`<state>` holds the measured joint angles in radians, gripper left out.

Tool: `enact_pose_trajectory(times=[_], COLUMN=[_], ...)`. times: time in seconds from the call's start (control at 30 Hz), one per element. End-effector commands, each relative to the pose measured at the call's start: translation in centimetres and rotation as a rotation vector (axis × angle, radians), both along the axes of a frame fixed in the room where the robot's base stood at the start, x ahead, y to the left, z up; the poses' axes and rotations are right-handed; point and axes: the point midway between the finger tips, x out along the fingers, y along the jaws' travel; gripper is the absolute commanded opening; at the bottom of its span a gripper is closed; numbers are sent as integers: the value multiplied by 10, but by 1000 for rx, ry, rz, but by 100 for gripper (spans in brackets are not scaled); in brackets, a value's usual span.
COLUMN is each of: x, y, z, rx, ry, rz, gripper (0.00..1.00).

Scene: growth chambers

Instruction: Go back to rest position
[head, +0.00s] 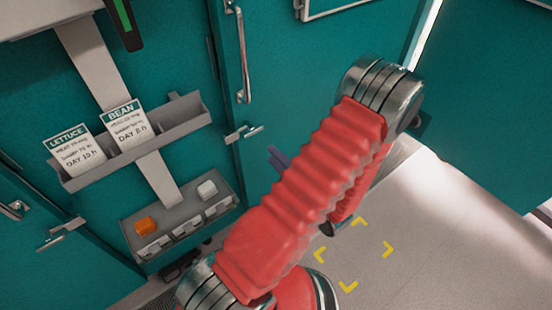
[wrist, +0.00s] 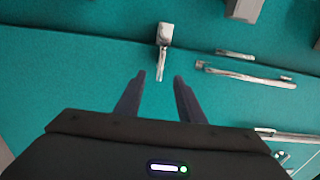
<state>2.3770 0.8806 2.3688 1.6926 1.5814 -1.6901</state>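My gripper (wrist: 158,78) shows in the wrist view with its two dark fingers spread apart and nothing between them. It faces a teal door with a silver latch handle (wrist: 165,35) just beyond the fingertips. The fingers look apart from the latch, though the exact distance is hard to tell. In the head view my red-sleeved arm crosses the middle and hides most of the gripper; only a dark bluish piece shows left of the sleeve.
Teal chamber doors (head: 300,60) have a long vertical handle (head: 243,55). A grey rack (head: 135,145) holds "LETTUCE" (head: 75,150) and "BEAN" (head: 126,125) cards. Below, a tray (head: 180,250) carries an orange block (head: 146,226) and a white block (head: 207,189). Floor at right is clear, with yellow corner marks (head: 388,250).

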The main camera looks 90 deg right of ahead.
Motion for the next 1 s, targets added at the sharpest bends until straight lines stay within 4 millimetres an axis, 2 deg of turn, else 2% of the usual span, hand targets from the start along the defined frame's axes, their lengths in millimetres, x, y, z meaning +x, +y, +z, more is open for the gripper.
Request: enact_pose_trajectory(times=[0.77, 0.87, 1.0], x=[3, 13, 45], y=[-1, -2, -2], z=[1, 5, 17], rx=[0, 2, 12], ry=[1, 4, 9], rz=[8, 42, 153], gripper=[35, 35, 35])
